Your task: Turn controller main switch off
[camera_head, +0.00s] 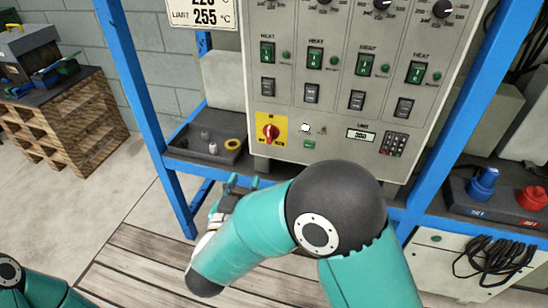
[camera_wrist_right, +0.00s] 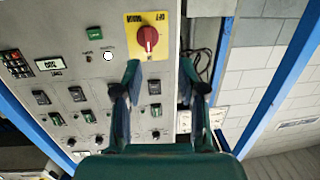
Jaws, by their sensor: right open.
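The main switch (camera_head: 268,132) is a red rotary knob on a yellow plate, low on the left of the grey controller panel (camera_head: 340,100). Its handle looks about upright in the head view. In the right wrist view the switch (camera_wrist_right: 148,38) shows upside down, beyond the fingertips. My right gripper (camera_head: 240,183) is open and empty, below and a little left of the switch, apart from it. Its two fingers (camera_wrist_right: 160,68) show in the wrist view, with the switch nearer the left finger. My left gripper is out of view.
A dark tray (camera_head: 222,155) with small parts and a yellow ring sits left of the switch. Blue rack posts (camera_head: 145,90) flank the panel. Rocker switches and green heat switches (camera_head: 315,58) lie above. A box with blue and red plugs (camera_head: 497,205) stands right.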

